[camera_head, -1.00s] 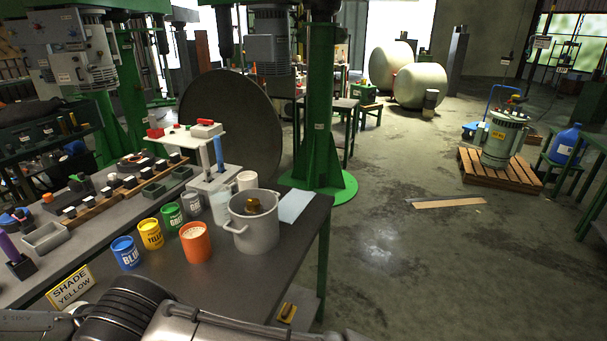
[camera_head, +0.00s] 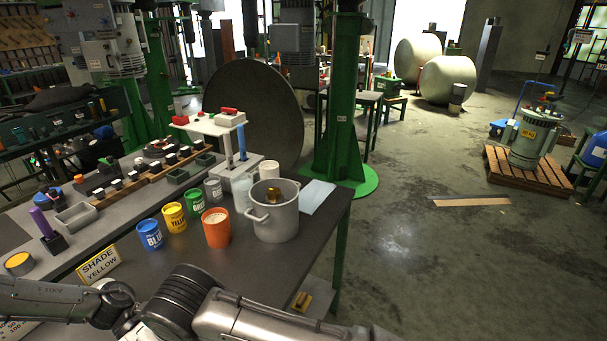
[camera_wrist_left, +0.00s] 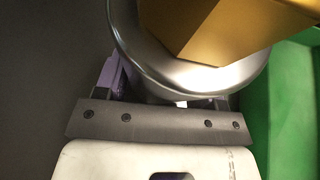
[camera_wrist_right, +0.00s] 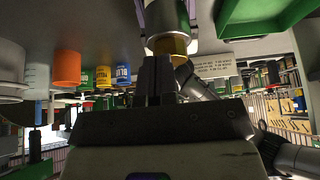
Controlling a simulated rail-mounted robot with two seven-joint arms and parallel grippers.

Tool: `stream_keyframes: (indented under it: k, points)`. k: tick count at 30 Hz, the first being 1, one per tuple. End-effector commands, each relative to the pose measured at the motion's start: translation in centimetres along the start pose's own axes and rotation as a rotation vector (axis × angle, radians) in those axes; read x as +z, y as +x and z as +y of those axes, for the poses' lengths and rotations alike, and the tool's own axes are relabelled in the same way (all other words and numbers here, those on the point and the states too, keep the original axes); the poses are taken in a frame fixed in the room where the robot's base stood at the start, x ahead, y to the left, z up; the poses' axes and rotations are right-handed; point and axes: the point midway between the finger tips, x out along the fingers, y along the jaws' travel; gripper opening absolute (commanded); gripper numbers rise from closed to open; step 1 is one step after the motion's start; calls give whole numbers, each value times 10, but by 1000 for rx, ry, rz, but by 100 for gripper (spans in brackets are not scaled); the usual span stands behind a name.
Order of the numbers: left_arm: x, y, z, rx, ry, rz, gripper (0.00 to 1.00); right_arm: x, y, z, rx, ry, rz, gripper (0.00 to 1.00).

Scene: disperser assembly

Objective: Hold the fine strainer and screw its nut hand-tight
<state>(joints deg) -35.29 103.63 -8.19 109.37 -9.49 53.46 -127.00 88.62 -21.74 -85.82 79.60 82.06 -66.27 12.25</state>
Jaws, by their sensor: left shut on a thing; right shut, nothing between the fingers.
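The fine strainer appears to be the steel cylinder (camera_wrist_left: 140,55) in the left wrist view. A brass hex nut (camera_wrist_left: 215,25) sits at its near end and hides part of it. My left gripper (camera_wrist_left: 165,101) is shut on the strainer's body, its fingers mostly hidden behind the rim. In the right wrist view the steel body (camera_wrist_right: 163,15) and brass nut (camera_wrist_right: 172,46) lie just beyond the fingertips. My right gripper (camera_wrist_right: 155,60) is shut and empty. I cannot tell whether it touches the nut. Both grippers are outside the head view.
The bench holds a grey pot (camera_head: 276,221) with a brass piece inside, an orange pot (camera_head: 216,229), several paint cans such as blue (camera_head: 150,236), and a "shade yellow" sign (camera_head: 99,263). A green column (camera_head: 342,110) stands behind. Open floor (camera_head: 430,270) lies right.

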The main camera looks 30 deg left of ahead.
Motion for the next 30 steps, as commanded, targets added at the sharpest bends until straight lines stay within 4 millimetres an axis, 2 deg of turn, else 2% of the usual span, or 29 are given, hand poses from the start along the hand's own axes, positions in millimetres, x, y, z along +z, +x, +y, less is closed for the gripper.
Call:
stream_keyframes:
  k: [9,30]
  points:
    - [0,0,0,0,0,-1,24,9,17,-1,-1,-1,-1,0]
    - [1,0,1,0,1,-1,24,12,22,-2,-2,-1,-6,0]
